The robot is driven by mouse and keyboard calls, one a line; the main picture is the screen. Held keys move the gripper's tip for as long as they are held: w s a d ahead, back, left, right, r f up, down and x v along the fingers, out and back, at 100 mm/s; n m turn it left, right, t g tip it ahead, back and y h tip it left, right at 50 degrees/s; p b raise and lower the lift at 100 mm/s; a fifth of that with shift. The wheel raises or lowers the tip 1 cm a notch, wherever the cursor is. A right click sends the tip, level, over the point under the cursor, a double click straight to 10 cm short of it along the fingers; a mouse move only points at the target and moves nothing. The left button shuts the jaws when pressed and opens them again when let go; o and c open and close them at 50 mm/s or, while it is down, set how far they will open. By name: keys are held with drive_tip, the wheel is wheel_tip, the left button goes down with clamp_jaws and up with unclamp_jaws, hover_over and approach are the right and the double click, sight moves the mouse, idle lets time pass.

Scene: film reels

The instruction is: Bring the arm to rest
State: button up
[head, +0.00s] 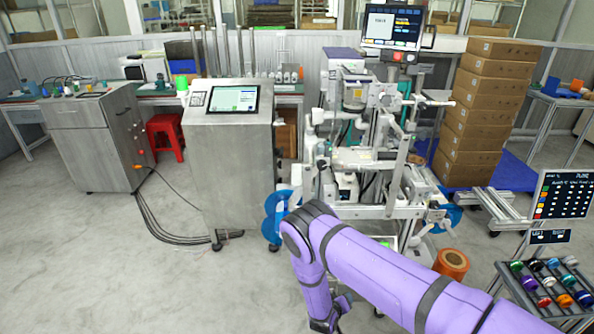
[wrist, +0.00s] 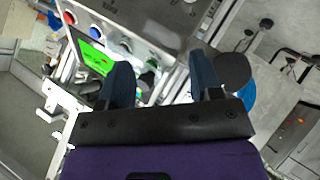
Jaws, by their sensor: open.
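My gripper (wrist: 162,76) is open in the wrist view. Its two dark blue fingers stand apart, with nothing held between them. Beyond them are a metal panel with coloured buttons and a green screen (wrist: 95,55). In the head view my purple arm reaches in from the bottom right, bends at an elbow, and its forearm hangs down in front of the film machine (head: 375,150). The fingers cannot be made out there. A blue reel (head: 275,215) is low on the machine's left side. A blue reel edge (wrist: 249,95) also shows in the wrist view, beside a dark disc.
A grey steel cabinet (head: 230,160) with a screen stands left of the machine. An orange roll (head: 451,264) is beside my arm. A rack of coloured spools (head: 550,285) stands at the right. Stacked boxes (head: 490,110) are behind. The floor at left front is clear; cables lie near the cabinet.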

drive_tip(key=w+a+r+m+y, duration=0.15)
drive_tip(key=w+r, duration=0.25)
drive_tip(key=r, duration=0.4)
drive_tip(key=w+a+r+g+y, duration=0.1)
drive_tip(key=w+a+r, duration=0.15)
drive_tip(key=r, duration=0.55)
drive_tip(key=w+a+r+m+y, duration=0.1)
drive_tip(key=w+a+r+y, duration=0.1)
drive_tip(key=w+r, duration=0.5)
drive_tip(key=s+d+r+g+y, duration=0.1)
drive_tip(key=s+d+r, duration=0.1)
drive_tip(key=r, duration=1.2)
drive_tip(key=s+d+r+y, duration=0.2)
drive_tip(key=s+r, duration=0.1)
drive_tip(key=r, duration=1.1)
drive_tip(key=s+d+r+g, duration=0.1)
drive_tip(key=s+d+r, duration=0.3)
drive_tip(key=s+r, duration=0.5)
drive_tip(key=s+d+r, duration=0.4)
drive_tip(key=s+r, duration=0.4)
drive_tip(key=r, duration=0.4)
drive_tip(key=s+d+r, duration=0.2)
drive_tip(key=s+d, duration=0.2)
drive_tip(key=s, duration=0.8)
drive_tip(key=s+d+r+g+h, duration=0.1)
drive_tip(key=s+d, duration=0.3)
drive_tip(key=s, duration=0.7)
drive_tip(key=shift+s+d+r+m, duration=0.2)
drive_tip(key=shift+s+r+m, duration=0.15)
drive_tip(key=shift+r, duration=0.3)
